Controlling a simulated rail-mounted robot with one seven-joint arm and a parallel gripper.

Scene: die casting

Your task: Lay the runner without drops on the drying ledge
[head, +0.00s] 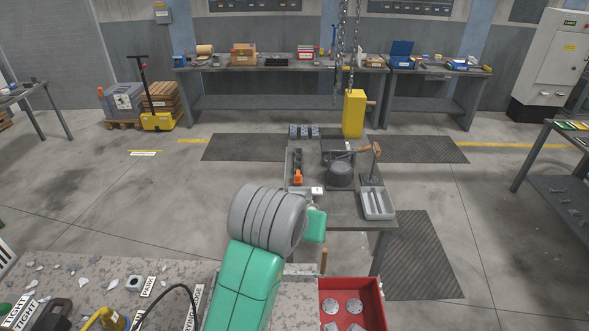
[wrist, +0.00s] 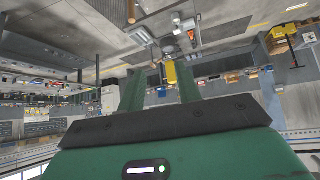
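My gripper (wrist: 160,82) shows in the wrist view as two green fingers standing apart, with nothing held between them. In the head view my grey and green arm covers the middle foreground, and the fingers cannot be made out. I cannot single out the runner without drops. Small grey metal pieces (head: 571,213) lie on the lower shelf of the right-hand table, too small to tell apart. A pale grey tray (head: 363,204) on the middle table holds grey bar-like pieces.
A dark pot (head: 340,174) stands on the middle table, with a yellow hoist block (head: 353,114) hanging on chains behind. A red bin (head: 374,308) with round castings stands at the front. Metal splashes and labels lie on the speckled bench (head: 60,268).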

